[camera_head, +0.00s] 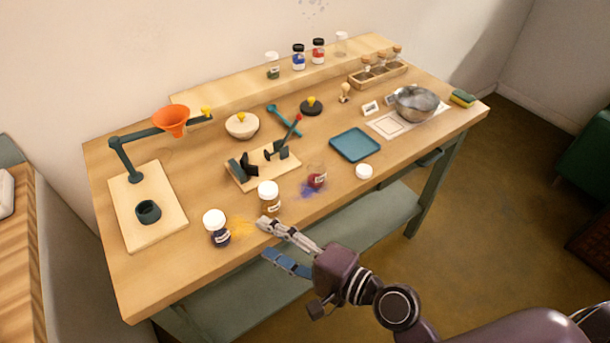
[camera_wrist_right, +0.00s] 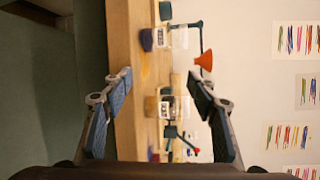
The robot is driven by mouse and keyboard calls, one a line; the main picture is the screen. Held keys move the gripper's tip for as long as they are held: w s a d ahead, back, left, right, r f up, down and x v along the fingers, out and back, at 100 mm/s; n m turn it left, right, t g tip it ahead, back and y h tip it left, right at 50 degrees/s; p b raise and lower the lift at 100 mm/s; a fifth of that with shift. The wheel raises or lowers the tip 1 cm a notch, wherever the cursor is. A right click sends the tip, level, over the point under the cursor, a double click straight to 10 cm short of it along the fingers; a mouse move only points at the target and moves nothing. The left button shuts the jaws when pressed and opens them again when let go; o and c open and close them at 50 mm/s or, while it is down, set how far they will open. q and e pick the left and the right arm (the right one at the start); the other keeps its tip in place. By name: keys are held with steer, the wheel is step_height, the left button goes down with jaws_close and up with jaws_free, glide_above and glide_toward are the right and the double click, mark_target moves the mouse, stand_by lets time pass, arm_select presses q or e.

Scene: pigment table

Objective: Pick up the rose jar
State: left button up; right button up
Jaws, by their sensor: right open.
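The jar with dark red, rose-like contents (camera_head: 317,178) stands upright near the table's front edge, without a lid. A loose white lid (camera_head: 364,171) lies to its right. My right gripper (camera_head: 265,238) is open and empty at the front edge, left of and nearer than the rose jar, in front of the ochre jar (camera_head: 269,198). In the right wrist view, the open fingers (camera_wrist_right: 160,100) frame the ochre jar (camera_wrist_right: 152,106), which is apart from them. I cannot make out the rose jar clearly there. My left gripper is not in view.
A white-lidded dark blue jar (camera_head: 217,230) stands left of the ochre one. Behind are a small press board (camera_head: 240,180), a blue tray (camera_head: 355,145) and a metal bowl (camera_head: 416,104). A funnel stand (camera_head: 125,160) is at left. Purple powder lies beside the rose jar.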

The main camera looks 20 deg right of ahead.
steer(key=w+d+r+m+t, duration=0.2)
steer(key=w+r+m+t, duration=0.1)
steer(key=m, duration=0.2)
steer(key=m+t+h, duration=0.3)
steer(key=m+h, duration=0.5)
steer(key=m, duration=1)
glide_toward(320, 178)
steer(key=w, duration=0.1)
steer(key=w+a, duration=0.1)
steer(key=w, duration=0.2)
steer(key=shift+w+a+r, duration=0.25)
steer(key=shift+w+r, duration=0.1)
steer(key=shift+w, duration=0.05)
steer(key=shift+w+d+f+m+h, duration=0.15)
steer(key=shift+w+d+m+h, duration=0.15)
steer(key=shift+h, duration=0.3)
steer(key=shift+w, duration=0.25)
steer(key=w, duration=0.2)
steer(key=w+p, duration=0.1)
steer(key=w, duration=0.4)
steer(key=shift+a+f, duration=0.25)
steer(key=shift+a, duration=0.1)
steer(key=shift+s, duration=0.1)
steer(key=c, duration=1.2)
steer(key=shift+c, duration=0.5)
steer(key=shift+r+p, duration=0.15)
steer(key=shift+p, duration=0.15)
